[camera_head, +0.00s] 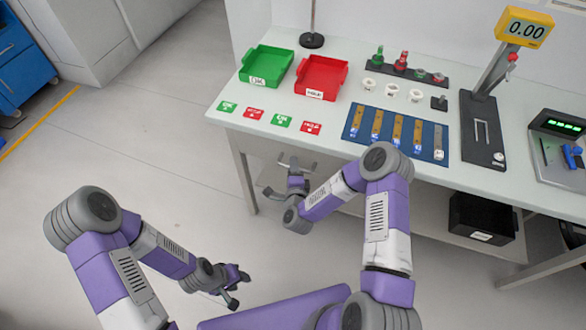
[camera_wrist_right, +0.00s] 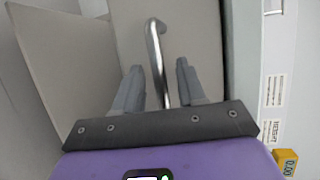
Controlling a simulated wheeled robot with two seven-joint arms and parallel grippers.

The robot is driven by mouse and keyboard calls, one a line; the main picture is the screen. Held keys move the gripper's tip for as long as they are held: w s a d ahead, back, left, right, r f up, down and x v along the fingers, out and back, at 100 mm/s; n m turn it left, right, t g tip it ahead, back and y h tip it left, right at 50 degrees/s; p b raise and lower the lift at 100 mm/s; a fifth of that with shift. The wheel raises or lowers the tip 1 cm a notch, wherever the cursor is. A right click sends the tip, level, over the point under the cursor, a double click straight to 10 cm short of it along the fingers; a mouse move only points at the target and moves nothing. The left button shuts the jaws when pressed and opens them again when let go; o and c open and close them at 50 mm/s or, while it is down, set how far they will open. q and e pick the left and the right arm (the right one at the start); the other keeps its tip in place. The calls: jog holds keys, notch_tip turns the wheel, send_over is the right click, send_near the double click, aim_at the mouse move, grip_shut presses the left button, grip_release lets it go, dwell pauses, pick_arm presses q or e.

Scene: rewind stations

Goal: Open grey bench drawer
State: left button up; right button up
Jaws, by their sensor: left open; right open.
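The metal bar handle of the grey bench drawer (camera_wrist_right: 154,52) shows in the right wrist view, in front of a plain grey panel. In the head view the handle (camera_head: 297,161) is small below the bench's front edge, and the drawer front is mostly hidden. My right gripper (camera_head: 285,188) is at the handle; in the right wrist view its two fingers (camera_wrist_right: 160,80) are apart, with the bar between them and a gap on each side. My left gripper (camera_head: 238,295) is open and empty, low over the floor, away from the bench.
The bench top (camera_head: 215,117) carries a green tray (camera_head: 265,66), a red tray (camera_head: 320,77), label cards, a blue mat (camera_head: 430,150) with strips, and a yellow-headed gauge (camera_head: 525,27). A black bin (camera_head: 483,220) stands underneath. The floor at left is clear.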

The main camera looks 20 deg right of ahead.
jog(key=shift+w, duration=0.3)
grip_shut()
dwell(0.3)
